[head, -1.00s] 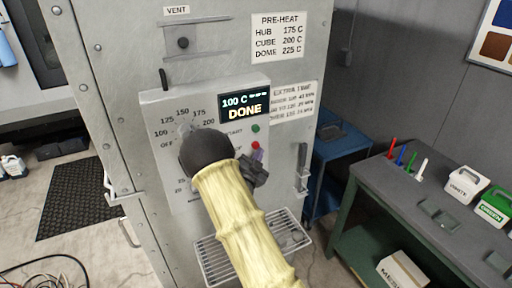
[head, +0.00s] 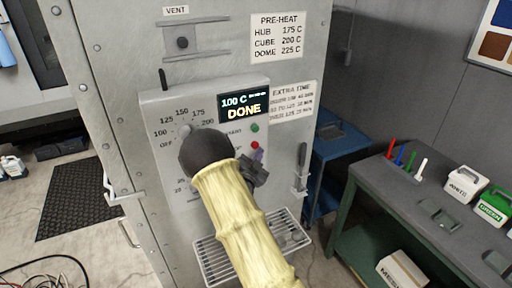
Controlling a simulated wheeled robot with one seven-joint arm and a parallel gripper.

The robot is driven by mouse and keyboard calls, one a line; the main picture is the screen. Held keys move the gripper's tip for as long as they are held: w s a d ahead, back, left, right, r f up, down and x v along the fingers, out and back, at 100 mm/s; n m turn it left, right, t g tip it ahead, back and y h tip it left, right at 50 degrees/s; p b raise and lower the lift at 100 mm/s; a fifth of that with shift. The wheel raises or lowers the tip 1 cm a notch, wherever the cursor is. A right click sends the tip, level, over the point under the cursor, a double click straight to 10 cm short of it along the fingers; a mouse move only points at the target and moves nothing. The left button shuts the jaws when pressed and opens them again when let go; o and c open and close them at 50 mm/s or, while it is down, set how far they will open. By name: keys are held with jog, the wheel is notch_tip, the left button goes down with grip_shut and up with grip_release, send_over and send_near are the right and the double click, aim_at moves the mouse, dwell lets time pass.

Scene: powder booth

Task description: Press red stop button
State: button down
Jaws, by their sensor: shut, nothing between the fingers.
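The red stop button (head: 255,145) is a small round red knob on the oven's control panel (head: 155,98), below the display and a green button (head: 255,128). The display (head: 244,106) reads "100 C" and "DONE". My gripper (head: 258,158) is shut and empty, with its dark tips just below the red button. I cannot tell whether the tips touch the panel. My arm covers the lower middle of the panel and part of the dial (head: 184,130).
A wire rack (head: 212,256) juts out below the panel. A door handle (head: 301,168) stands at the right of the panel. A grey bench (head: 400,190) with coloured markers and labelled boxes stands at the right. A black mat (head: 82,198) lies on the floor at the left.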

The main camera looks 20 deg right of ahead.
jog(key=shift+w+b, duration=0.4)
jog(key=shift+b, duration=0.05)
jog(key=shift+w+b, duration=0.4)
jog(key=shift+w, duration=0.05)
dwell(0.8)
jog(key=shift+s, duration=0.1)
jog(key=shift+s+b, duration=0.55)
jog(key=shift+s, duration=0.25)
jog(key=s+b, duration=0.2)
jog(key=s, duration=0.3)
jog(key=shift+d, duration=0.1)
dwell(0.4)
